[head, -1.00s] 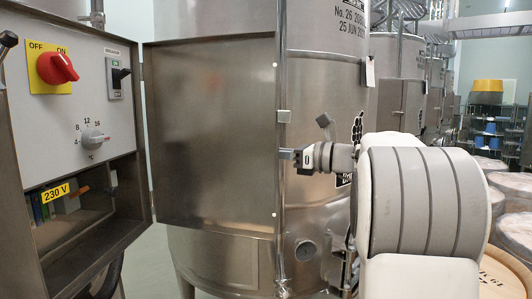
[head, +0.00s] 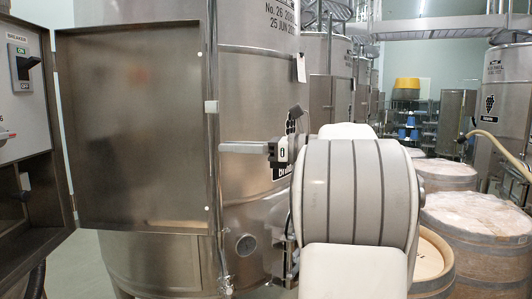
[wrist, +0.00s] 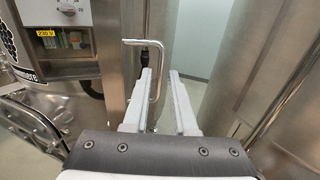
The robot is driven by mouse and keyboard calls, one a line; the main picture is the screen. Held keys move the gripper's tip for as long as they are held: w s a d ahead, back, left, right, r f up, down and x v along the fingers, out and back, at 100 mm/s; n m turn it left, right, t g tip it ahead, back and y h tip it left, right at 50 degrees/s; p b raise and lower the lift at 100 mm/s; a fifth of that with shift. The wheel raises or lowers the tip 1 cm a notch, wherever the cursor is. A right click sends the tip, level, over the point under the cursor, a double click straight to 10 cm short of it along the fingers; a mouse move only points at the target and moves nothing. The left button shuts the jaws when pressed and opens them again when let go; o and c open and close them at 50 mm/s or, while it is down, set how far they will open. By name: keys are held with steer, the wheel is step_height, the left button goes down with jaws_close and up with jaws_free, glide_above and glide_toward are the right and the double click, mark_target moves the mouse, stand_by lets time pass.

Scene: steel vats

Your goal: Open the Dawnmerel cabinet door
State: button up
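The cabinet door (head: 135,125) is a flat steel panel standing wide open, hinged on the left to the grey cabinet (head: 22,105). In the wrist view the cabinet (wrist: 80,80) is at the left, with a 230 V label in its recess. A bent metal bar handle (wrist: 142,42) shows just ahead of my fingers. My gripper (head: 222,148) points left, its fingertips close to the door's free edge. In the wrist view my gripper (wrist: 160,73) has its two fingers apart. The handle's upright part appears in the gap between the tips; contact cannot be told.
A large steel vat (head: 255,75) stands close behind the door and my gripper. Wooden barrels (head: 475,235) fill the right side.

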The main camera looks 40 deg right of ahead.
steer(key=v, duration=0.8)
steer(key=shift+b, duration=0.3)
